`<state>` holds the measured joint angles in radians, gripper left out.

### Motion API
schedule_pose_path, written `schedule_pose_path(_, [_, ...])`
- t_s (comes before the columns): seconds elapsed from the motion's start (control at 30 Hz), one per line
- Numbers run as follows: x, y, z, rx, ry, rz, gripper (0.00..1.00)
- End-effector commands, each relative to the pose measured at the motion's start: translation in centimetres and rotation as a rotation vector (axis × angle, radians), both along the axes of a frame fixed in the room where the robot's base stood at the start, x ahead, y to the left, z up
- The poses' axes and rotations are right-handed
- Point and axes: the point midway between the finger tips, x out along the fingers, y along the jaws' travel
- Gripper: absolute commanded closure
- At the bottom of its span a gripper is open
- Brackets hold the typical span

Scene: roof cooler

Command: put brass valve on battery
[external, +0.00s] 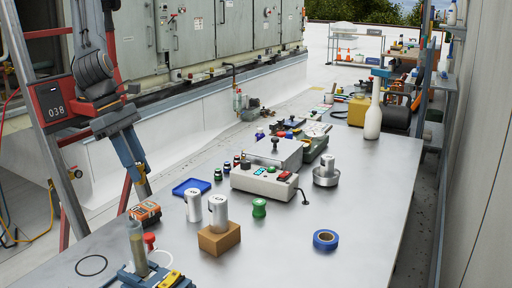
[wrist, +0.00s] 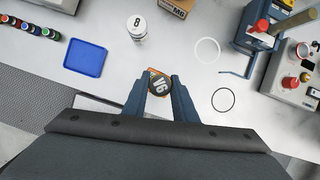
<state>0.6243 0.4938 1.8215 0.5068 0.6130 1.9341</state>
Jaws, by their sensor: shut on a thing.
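My gripper (external: 138,178) is shut on the brass valve (external: 144,191), a small yellowish piece held at the fingertips. In the wrist view my gripper (wrist: 160,95) has the valve (wrist: 160,86) between its two blue-grey fingers, its dark round top marked in white. The battery (external: 146,214), an orange and black block, lies on the metal table just below the gripper. In the wrist view only some orange of the battery (wrist: 152,71) shows past the valve, which hides most of it. The valve appears to be above the battery; contact cannot be told.
A white can (external: 193,206) and a cardboard box (external: 218,239) with another can on top stand to the right. A blue tray (external: 190,187) lies behind. A blue vise-like fixture (external: 150,277) stands in front, with a black ring (external: 91,265) beside it.

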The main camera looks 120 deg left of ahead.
Motion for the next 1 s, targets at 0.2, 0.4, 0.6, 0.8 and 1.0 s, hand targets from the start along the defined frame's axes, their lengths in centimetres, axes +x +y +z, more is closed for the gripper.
schedule_pose_path(0.2, [0.1,0.1,-2.8,0.001,-0.001,0.0,1.0])
schedule_pose_path(0.4, [0.0,0.1,-4.5,0.002,0.001,0.001,1.0])
schedule_pose_path(0.6, [0.0,0.1,-6.9,0.001,0.0,0.0,1.0])
schedule_pose_path(0.8, [0.1,0.1,-6.9,0.0,-0.001,0.001,1.0])
schedule_pose_path(1.0, [0.1,0.1,-7.3,0.0,-0.001,0.001,0.71])
